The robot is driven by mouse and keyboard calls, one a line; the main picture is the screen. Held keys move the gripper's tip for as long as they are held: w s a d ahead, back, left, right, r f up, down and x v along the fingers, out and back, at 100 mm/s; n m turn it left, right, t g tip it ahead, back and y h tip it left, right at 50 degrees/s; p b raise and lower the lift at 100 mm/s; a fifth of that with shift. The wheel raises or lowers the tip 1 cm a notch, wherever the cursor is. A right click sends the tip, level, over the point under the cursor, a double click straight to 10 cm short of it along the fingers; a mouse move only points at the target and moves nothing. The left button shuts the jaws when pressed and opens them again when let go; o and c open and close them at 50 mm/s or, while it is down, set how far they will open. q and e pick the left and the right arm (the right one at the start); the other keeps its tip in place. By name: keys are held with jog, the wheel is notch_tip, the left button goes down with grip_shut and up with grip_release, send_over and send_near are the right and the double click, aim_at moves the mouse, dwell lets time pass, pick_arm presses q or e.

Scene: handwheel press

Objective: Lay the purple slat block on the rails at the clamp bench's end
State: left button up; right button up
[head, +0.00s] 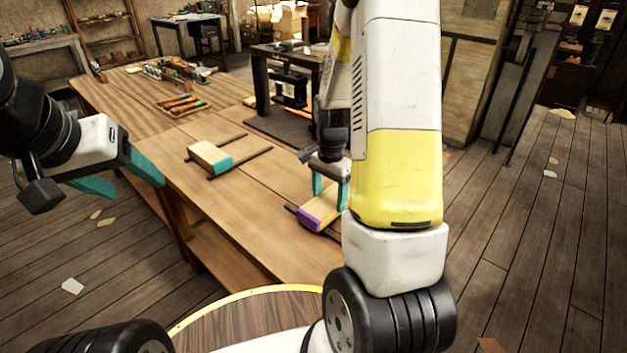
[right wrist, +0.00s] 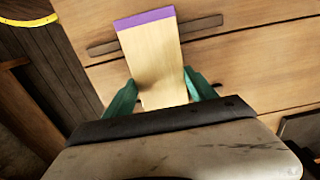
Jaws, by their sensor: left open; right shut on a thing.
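The purple slat block (head: 309,219) is pale wood with a purple end. In the head view it is low over the bench at right of centre, across dark rails (head: 291,209). My right gripper (head: 331,199) is shut on it, its teal fingers on both sides. In the right wrist view the block (right wrist: 150,60) lies between the fingers (right wrist: 160,95), its purple end pointing away, across a dark rail (right wrist: 205,25). I cannot tell whether it touches the rails. My left gripper (head: 125,180) is open and empty, left of the bench.
A teal-ended slat block (head: 208,155) lies on another pair of rails on the wooden bench (head: 160,130). A tray of tools (head: 182,105) and a black press frame (head: 290,75) stand further back.

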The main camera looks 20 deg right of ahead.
aim_at(329, 199)
jog(key=shift+f, duration=0.1)
jog(key=o, duration=1.7)
notch_tip(329, 199, up, 12)
jog(key=s+a+r+n+t, duration=0.2)
jog(key=s+a+r+n, duration=0.1)
jog(key=s+r+n, duration=0.1)
jog(key=s+a+r+n+t+y, duration=0.1)
jog(key=s+a+r+n+t, duration=0.1)
jog(key=s, duration=0.5)
jog(key=s+a+r+n+t+y, duration=0.1)
jog(key=s+a+r+n+t, duration=0.1)
jog(key=s+a+r+n, duration=0.2)
jog(key=shift+s+a+r+n, duration=0.1)
jog(key=shift+s+r+n, duration=0.2)
jog(key=shift+r+n, duration=0.25)
jog(key=shift+s+a+r+n, duration=0.15)
jog(key=shift+s+r+n, duration=0.15)
jog(key=shift+r, duration=0.4)
jog(key=shift+s+a+r+n, duration=0.1)
jog(key=shift+s+r+n, duration=0.15)
jog(key=shift+r+n, duration=0.3)
jog(key=shift+r, duration=0.1)
